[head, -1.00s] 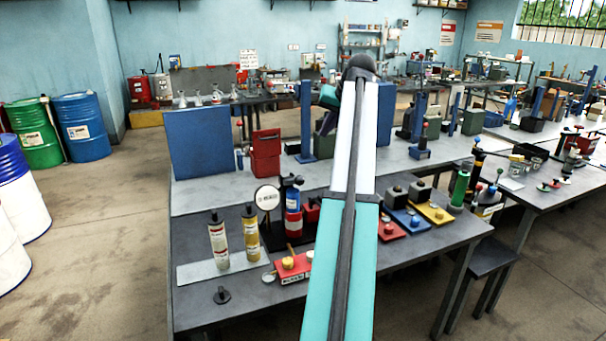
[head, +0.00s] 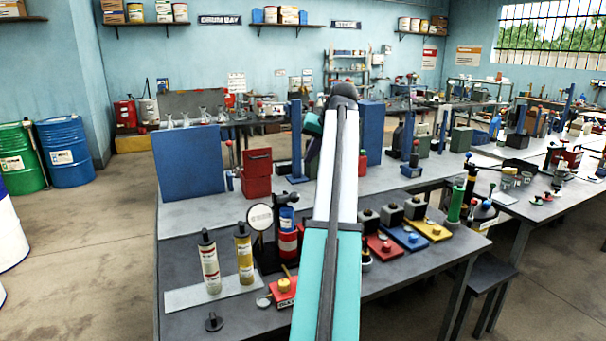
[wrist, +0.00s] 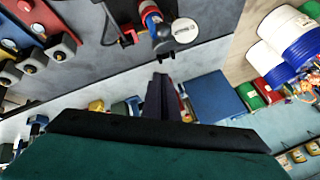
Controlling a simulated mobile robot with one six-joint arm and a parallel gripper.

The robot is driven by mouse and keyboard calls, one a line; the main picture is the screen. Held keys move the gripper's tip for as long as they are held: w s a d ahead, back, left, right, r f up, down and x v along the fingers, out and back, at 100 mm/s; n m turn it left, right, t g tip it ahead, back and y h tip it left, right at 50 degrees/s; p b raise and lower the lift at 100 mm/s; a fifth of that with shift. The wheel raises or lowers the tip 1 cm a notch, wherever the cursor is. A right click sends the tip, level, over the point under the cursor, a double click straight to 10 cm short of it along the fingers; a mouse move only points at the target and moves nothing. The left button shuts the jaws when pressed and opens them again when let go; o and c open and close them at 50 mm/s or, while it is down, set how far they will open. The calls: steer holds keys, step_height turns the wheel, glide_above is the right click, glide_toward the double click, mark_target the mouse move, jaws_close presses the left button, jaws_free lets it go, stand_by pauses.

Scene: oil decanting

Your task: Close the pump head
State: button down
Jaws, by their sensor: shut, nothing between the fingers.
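Which part is the pump head I cannot tell for certain. A blue and red cylinder unit (head: 288,235) on a black stand, with a round white dial (head: 261,217) beside it, stands near the front of the bench. In the wrist view the same cylinder (wrist: 151,15) and dial (wrist: 184,31) show at the top. My gripper (wrist: 160,78) is shut and empty, its dark fingers together, apart from the unit in the picture. In the head view my arm hides part of the bench to the right of the unit, and the fingertips are hard to make out.
Two cartridges, one white (head: 209,262) and one yellow (head: 244,253), stand on a pale plate left of the unit. A red block (head: 284,291) lies in front. Red, blue (head: 405,237) and yellow bases sit to the right. A blue panel (head: 190,163) stands behind.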

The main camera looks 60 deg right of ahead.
steer(key=shift+w+a+f+p, duration=0.1)
steer(key=shift+w+f+p, duration=0.65)
steer(key=shift+f, duration=1)
steer(key=shift+w+a+f+p, duration=0.1)
steer(key=shift+w+f+p, duration=0.65)
steer(key=shift+f, duration=1)
steer(key=shift+w+a+f+p, duration=0.1)
steer(key=shift+w+f+p, duration=0.4)
steer(key=shift+f+p, duration=0.85)
steer(key=shift+f+b, duration=0.4)
steer(key=shift+f, duration=0.05)
